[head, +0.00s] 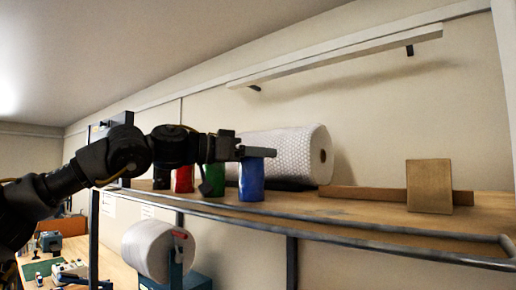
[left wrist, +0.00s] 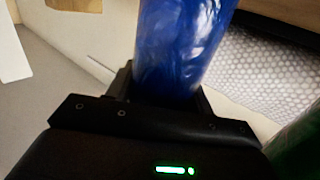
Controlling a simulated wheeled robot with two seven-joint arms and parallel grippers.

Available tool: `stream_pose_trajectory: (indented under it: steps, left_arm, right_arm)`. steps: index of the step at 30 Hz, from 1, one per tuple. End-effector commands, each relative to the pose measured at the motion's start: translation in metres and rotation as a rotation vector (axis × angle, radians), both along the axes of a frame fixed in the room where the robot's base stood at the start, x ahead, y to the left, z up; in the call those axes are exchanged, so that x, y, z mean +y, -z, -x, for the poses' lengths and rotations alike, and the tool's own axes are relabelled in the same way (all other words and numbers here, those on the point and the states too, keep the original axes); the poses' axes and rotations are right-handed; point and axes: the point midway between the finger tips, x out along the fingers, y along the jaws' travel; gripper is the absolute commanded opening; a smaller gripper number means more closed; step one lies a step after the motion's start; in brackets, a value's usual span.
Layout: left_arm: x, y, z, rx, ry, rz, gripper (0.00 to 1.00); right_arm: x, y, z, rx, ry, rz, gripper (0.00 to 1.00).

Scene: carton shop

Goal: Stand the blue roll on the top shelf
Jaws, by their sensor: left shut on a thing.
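The blue roll (head: 251,181) is upright at the front of the top shelf (head: 330,208) in the head view. My left gripper (head: 258,152) is at the roll's upper end and shut on it. In the left wrist view the blue roll (left wrist: 180,45) fills the space between the fingers of my left gripper (left wrist: 165,90). The roll's lower end looks to be at the shelf surface, but I cannot tell whether it touches. My right gripper is not in view.
A green roll (head: 214,180) and a red roll (head: 183,180) stand left of the blue one. A large bubble-wrap roll (head: 285,152) lies behind. A cardboard piece (head: 429,186) stands at right. A rail (head: 400,246) runs along the shelf front. The shelf between blue roll and cardboard is clear.

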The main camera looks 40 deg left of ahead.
Motion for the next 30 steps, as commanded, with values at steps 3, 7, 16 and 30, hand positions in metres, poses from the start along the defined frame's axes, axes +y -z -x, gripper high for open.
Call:
stream_pose_trajectory:
  steps: [3,7,16,30]
  left_arm:
    - [-0.001,0.0,0.0,-0.003,0.0,-0.001,0.22]
    - [-0.001,0.001,0.0,-0.002,0.001,-0.001,0.22]
    - [-0.001,0.002,0.0,-0.001,0.001,-0.001,0.74]
    - [0.016,0.002,0.027,-0.007,0.0,0.0,0.74]
  right_arm:
    - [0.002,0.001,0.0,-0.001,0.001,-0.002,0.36]
    - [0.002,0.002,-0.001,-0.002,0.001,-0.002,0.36]
    - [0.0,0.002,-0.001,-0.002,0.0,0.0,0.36]
    - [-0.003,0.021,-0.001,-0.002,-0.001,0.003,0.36]
